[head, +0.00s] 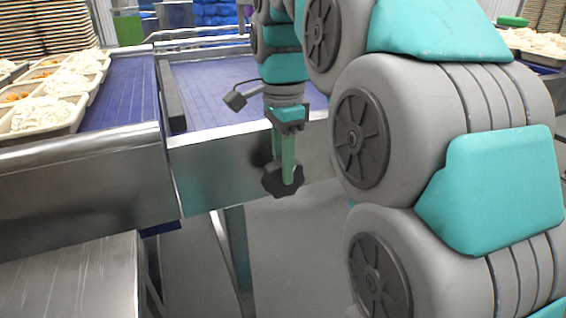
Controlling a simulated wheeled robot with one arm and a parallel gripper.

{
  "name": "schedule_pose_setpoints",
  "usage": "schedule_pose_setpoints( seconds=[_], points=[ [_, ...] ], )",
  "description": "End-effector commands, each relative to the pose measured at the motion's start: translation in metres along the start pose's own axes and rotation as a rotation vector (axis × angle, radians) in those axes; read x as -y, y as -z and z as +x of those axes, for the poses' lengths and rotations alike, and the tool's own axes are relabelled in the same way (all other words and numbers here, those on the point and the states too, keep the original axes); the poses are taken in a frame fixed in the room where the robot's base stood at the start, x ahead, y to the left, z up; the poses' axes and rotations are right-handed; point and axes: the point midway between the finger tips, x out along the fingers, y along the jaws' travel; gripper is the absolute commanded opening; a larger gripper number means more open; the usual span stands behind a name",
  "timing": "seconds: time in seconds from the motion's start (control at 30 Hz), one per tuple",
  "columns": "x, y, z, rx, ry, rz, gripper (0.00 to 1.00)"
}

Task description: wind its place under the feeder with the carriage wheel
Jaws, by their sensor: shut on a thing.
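The carriage wheel (270,181) is a dark, lobed hand knob at the front side of the metal conveyor frame (220,157). My gripper (289,180) points down at it, with its green fingers closed on the wheel. No feeder can be made out. Trays of rice (45,117) stand in a row on the left blue belt (122,92).
The right blue belt (205,85) is empty behind the wheel. A dark divider (170,97) separates the two belts. A steel table (75,280) stands at the lower left. More rice (535,42) shows at the far right. My arm covers much of the right side.

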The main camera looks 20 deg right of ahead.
Motion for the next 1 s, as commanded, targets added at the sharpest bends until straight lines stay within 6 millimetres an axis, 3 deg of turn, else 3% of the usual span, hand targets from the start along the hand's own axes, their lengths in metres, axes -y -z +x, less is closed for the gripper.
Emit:
schedule_pose_setpoints(
  seconds=[0.1,0.47,1.0],
  points=[
    [0.000,0.000,0.000,0.000,0.000,0.000,0.01],
    [0.000,-0.001,0.000,-0.032,0.000,0.000,0.00],
    [0.001,-0.011,0.003,-0.364,0.002,0.000,0.00]
  ],
)
